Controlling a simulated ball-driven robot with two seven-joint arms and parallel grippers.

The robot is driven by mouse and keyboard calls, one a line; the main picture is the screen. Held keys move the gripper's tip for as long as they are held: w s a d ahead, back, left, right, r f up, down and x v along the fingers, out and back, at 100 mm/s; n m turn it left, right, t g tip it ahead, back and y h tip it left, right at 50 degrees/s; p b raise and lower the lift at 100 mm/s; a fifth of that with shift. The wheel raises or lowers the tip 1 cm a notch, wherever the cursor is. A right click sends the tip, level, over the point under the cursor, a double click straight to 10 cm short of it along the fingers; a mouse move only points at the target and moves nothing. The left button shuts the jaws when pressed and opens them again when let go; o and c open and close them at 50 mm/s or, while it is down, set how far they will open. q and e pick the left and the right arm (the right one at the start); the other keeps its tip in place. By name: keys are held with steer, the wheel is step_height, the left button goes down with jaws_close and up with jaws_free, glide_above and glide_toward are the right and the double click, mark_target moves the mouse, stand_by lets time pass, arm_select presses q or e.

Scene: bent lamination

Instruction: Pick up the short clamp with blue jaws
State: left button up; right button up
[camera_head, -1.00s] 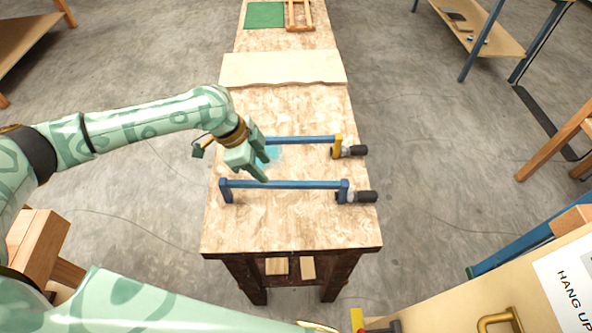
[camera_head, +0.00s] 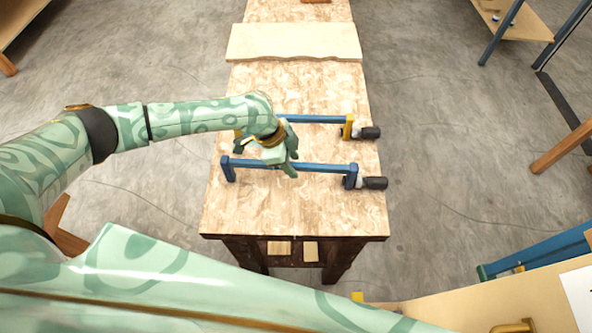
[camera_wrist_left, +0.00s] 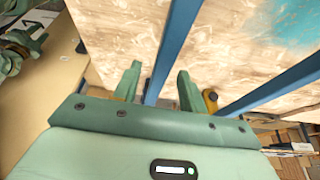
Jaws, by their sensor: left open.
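The clamp with blue jaws (camera_head: 322,168) lies across the near part of the bench, its dark handle (camera_head: 375,183) at the right. My left gripper (camera_head: 291,168) is over the middle of its blue bar. In the left wrist view this bar (camera_wrist_left: 174,45) runs between the two open fingers (camera_wrist_left: 158,82); I see no grip on it. A second clamp with a blue bar and yellow jaws (camera_head: 348,127) lies behind it, its left part partly hidden by my left arm. Its bar also shows at the right of the left wrist view (camera_wrist_left: 270,88).
The wooden bench (camera_head: 290,215) is clear in front of the blue-jawed clamp. A pale board (camera_head: 295,41) lies across the bench farther back. A teal patch (camera_wrist_left: 295,20) marks the bench top between the clamps.

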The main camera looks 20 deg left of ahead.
mark_target(299, 170)
arm_select(q)
steer(key=b+x, duration=0.1)
steer(key=x, duration=0.3)
steer(key=shift+w+d+f, duration=0.1)
steer(key=shift+d+f, duration=0.1)
steer(key=shift+f, duration=0.05)
steer(key=shift+r, duration=0.1)
jaws_close()
